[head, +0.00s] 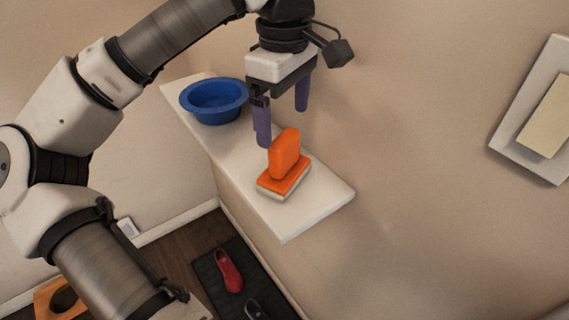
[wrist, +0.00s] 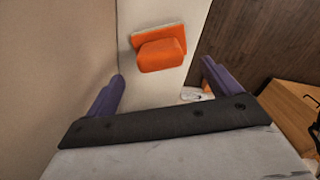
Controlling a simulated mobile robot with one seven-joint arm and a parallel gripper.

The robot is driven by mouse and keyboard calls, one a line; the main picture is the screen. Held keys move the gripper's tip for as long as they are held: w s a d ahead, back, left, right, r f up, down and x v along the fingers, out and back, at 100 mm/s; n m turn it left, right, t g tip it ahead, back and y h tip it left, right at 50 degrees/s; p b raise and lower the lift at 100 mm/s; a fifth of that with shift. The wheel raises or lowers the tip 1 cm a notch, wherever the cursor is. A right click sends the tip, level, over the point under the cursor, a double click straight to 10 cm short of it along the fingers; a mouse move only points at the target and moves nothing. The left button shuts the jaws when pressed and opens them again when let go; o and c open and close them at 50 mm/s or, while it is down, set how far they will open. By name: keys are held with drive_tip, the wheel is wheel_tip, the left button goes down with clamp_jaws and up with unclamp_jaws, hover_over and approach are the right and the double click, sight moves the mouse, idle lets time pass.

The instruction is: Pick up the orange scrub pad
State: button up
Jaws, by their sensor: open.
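The orange scrub pad (head: 284,153) is a block-like orange piece standing up from a flat orange base with a pale underside (head: 283,189), on a white ledge. In the wrist view the orange piece (wrist: 161,56) lies ahead of the fingers, between their lines, with its flat base (wrist: 176,34) behind it. My gripper (head: 283,118) has purple fingers spread apart with nothing between them. It hangs above the ledge, just behind the pad in the head view, apart from it. The wrist view shows both fingertips (wrist: 163,70) well apart.
A blue bowl (head: 214,103) sits farther back on the white ledge (head: 318,196), left of my gripper. The wall runs close along the ledge's right side. Below are a dark mat (head: 232,262), a red shoe (head: 227,271) and a dark shoe (head: 256,309).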

sight(284, 136)
drive_tip(key=shift+f+p, duration=0.6)
drive_tip(key=shift+f, duration=2.15)
drive_tip(key=c, duration=1.5)
drive_tip(key=shift+r, duration=0.15)
drive_tip(key=shift+r+p, duration=1.5)
drive_tip(key=shift+r, duration=8.45)
